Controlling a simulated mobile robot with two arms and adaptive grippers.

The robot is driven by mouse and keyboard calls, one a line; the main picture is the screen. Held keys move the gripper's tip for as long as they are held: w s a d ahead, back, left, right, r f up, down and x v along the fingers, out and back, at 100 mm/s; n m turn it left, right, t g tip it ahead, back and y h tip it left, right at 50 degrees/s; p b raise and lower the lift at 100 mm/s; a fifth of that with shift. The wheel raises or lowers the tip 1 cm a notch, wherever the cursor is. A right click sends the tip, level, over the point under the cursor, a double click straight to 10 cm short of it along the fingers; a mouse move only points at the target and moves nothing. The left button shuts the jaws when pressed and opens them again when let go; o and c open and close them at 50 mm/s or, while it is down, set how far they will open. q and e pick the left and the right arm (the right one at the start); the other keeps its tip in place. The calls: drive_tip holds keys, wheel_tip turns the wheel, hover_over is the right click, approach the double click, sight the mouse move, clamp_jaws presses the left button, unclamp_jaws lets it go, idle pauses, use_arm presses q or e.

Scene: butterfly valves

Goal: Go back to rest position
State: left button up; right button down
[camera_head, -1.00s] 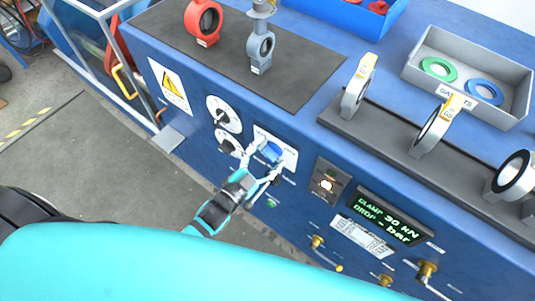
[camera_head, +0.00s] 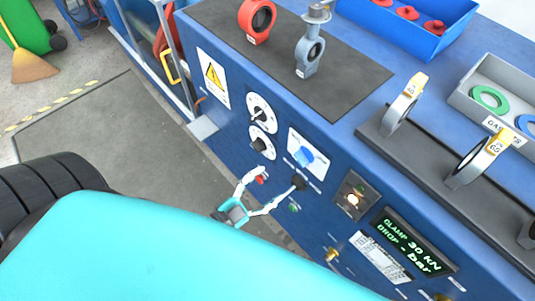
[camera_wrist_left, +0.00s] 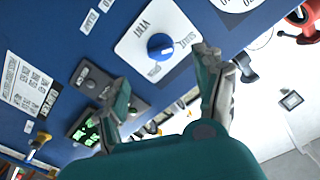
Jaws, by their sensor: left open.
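My left gripper (camera_head: 272,189) is open and empty in front of the blue panel, below the blue knob (camera_head: 304,155) on its white plate. In the left wrist view the two fingers of the gripper (camera_wrist_left: 168,85) are spread apart, and the blue knob (camera_wrist_left: 160,46) lies beyond them on the plate marked VENT. The gripper appears apart from the knob. A red button (camera_head: 261,178) and a black knob (camera_head: 299,182) on the panel show close to the fingertips. My right gripper is not in view.
The blue bench front (camera_head: 340,160) also bears two white dials, a lit switch (camera_head: 353,199) and a green-text display (camera_head: 412,243). A red valve (camera_head: 257,20) and a grey valve (camera_head: 310,48) stand on the dark mat (camera_head: 350,85).

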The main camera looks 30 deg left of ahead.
use_arm(q)
drive_tip(key=s+a+f+n+g+y+b, duration=0.2)
drive_tip(key=s+f+g, duration=0.1)
drive_tip(key=f, duration=1.1)
drive_tip(key=s+a+f+n+g+y+b, duration=0.1)
drive_tip(key=s+a+f+n+g+y, duration=0.2)
drive_tip(key=f, duration=1.1)
drive_tip(key=s+a+f+n+g+y+b, duration=0.1)
drive_tip(key=s+f+g, duration=0.8)
drive_tip(key=s+f, duration=1.1)
drive_tip(key=shift+s+n+g+b, duration=0.35)
drive_tip(key=shift+n+b, duration=0.35)
drive_tip(key=shift+b, duration=0.55)
drive_tip(key=shift+w+a, duration=0.1)
